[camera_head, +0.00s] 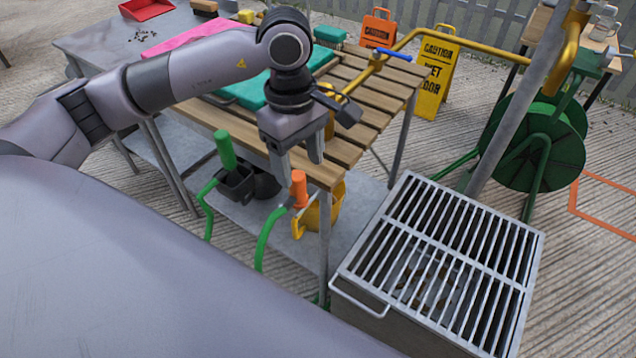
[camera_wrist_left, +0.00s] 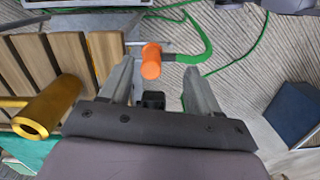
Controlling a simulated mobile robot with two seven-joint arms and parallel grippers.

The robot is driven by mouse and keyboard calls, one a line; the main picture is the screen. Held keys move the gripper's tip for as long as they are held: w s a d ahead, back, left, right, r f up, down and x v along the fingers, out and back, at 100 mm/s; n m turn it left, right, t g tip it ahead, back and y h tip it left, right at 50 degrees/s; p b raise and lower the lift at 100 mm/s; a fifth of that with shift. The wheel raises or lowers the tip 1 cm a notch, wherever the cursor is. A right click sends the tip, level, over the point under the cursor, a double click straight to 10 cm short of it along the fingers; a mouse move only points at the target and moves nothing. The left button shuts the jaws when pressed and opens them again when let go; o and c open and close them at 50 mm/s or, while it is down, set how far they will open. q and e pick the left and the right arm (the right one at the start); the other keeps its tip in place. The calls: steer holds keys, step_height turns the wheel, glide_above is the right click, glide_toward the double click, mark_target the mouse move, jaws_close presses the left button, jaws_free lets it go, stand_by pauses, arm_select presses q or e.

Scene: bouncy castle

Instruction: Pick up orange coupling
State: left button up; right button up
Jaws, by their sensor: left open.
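The orange coupling (camera_head: 299,189) is a short upright cylinder near the front corner of the slatted wooden table. A green hose runs from its lower end. It also shows in the left wrist view (camera_wrist_left: 151,62), between and just beyond the fingertips. My left gripper (camera_head: 300,170) points down above it, with its fingers apart and nothing held between them. In the left wrist view the two fingers (camera_wrist_left: 160,78) stand either side of the coupling's line, apart from it. My right gripper is not in view.
A green coupling (camera_head: 225,149) on another hose stands left, near a black holder (camera_head: 236,183). A metal grate box (camera_head: 418,235) stands right. The slatted table (camera_head: 372,92) holds teal cloth (camera_head: 246,95).

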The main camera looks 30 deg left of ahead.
mark_target(297, 174)
arm_select(q)
steer(key=shift+w+a+r+y, duration=0.15)
steer(key=shift+w+a+y, duration=0.2)
steer(key=shift+a, duration=0.2)
steer(key=shift+w+a+f, duration=0.1)
steer(key=shift+a+f, duration=0.05)
steer(key=shift+f, duration=0.05)
steer(key=f, duration=0.6)
steer(key=shift+w+a+f, duration=0.15)
steer(key=shift+w+f, duration=0.05)
steer(key=shift+f, duration=0.1)
steer(key=c, duration=1.1)
